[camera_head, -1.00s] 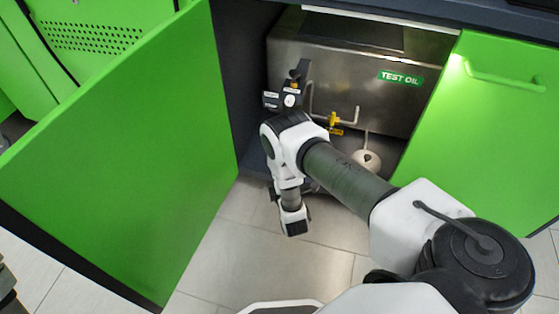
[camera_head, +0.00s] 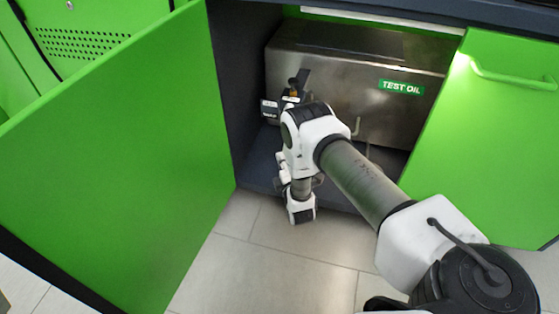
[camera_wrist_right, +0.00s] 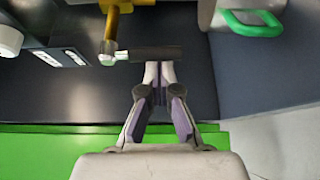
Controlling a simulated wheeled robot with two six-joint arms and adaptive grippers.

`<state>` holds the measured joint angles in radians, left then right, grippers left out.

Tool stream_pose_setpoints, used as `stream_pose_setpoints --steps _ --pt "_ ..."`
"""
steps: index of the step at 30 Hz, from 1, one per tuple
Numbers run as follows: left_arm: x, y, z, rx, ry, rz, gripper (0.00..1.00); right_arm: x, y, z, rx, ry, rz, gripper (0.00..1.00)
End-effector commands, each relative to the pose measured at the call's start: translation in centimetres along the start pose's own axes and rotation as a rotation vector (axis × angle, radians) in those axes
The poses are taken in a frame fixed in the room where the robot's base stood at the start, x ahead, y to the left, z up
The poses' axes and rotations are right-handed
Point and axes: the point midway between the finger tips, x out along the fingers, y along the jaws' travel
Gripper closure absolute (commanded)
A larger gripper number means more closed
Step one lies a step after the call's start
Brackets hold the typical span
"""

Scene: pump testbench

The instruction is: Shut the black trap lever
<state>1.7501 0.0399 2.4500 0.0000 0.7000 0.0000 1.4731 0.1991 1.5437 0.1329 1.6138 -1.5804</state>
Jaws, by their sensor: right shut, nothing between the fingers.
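The black trap lever (camera_head: 302,77) stands up at a tilt at the left front of the metal oil tank in the head view. In the right wrist view the lever (camera_wrist_right: 158,53) lies across the picture, with a metal knob at its left end below a yellow pipe (camera_wrist_right: 119,22). My right gripper (camera_wrist_right: 158,72) is shut and empty, its tips at the lower edge of the lever; I cannot tell whether they touch it. In the head view my right arm hides most of that gripper. My left gripper is not in view.
The tank (camera_head: 345,75) with a green TEST OIL label sits inside the dark cabinet. An open green door (camera_head: 120,165) stands at left and a green door with a handle (camera_head: 510,80) at right. A green handle (camera_wrist_right: 252,22) shows in the wrist view.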

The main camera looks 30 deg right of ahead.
Motion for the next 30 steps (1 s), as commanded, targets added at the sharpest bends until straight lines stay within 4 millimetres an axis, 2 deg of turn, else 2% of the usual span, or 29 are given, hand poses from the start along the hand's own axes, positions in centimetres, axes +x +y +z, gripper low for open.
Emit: stream_pose_setpoints --steps 22,30 --pt "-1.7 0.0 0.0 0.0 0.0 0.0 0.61 -0.2 0.0 0.4 -0.085 0.0 -0.051 1.0" --pt "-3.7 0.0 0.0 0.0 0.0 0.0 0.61 -0.5 0.4 0.9 -0.178 -0.001 -0.105 1.0"
